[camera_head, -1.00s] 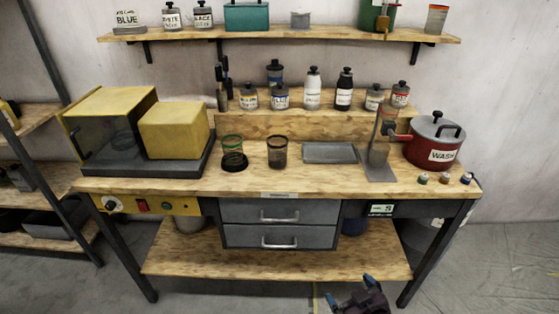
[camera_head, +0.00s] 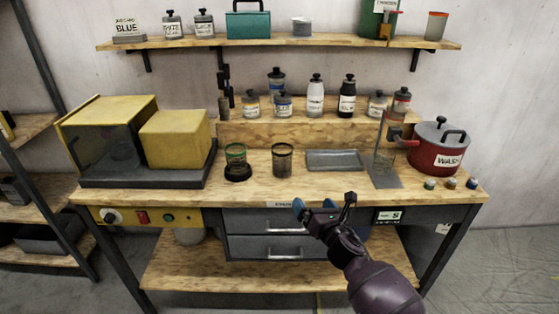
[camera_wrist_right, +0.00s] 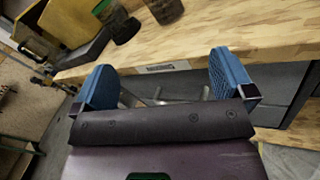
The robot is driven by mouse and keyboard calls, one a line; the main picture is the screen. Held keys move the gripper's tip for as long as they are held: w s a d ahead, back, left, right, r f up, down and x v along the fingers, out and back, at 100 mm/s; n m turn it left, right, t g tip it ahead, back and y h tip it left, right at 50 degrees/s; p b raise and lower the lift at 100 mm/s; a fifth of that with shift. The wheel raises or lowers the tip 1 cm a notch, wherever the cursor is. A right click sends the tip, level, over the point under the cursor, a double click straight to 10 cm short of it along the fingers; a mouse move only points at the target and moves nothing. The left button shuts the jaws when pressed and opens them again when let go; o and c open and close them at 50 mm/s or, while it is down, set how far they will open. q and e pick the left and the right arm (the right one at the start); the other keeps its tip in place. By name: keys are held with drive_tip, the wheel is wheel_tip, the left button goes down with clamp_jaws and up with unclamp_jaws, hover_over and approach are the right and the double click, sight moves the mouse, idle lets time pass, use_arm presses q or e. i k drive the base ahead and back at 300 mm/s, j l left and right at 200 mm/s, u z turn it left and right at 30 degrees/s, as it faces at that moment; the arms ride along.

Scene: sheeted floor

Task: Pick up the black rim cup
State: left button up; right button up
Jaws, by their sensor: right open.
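The black rim cup (camera_head: 283,160) is a dark, see-through cup standing upright on the workbench, right of a green rim cup (camera_head: 236,156). The lower part of the black rim cup also shows at the top of the right wrist view (camera_wrist_right: 164,10), with its rim cut off. My right gripper (camera_head: 331,212) is in front of the bench's front edge, below and to the right of the cup. Its blue-padded fingers are apart and empty in the right wrist view (camera_wrist_right: 163,78). My left gripper is out of view.
A grey tray (camera_head: 334,167) lies right of the cups, with a metal stand (camera_head: 386,180) and a red pot (camera_head: 437,158) farther right. A yellow machine (camera_head: 175,140) stands left. The bench top (camera_head: 262,192) is clear in front of the cups.

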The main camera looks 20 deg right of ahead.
sight(282, 153)
drive_tip(key=i, duration=0.5)
drive_tip(key=i+l, duration=0.35)
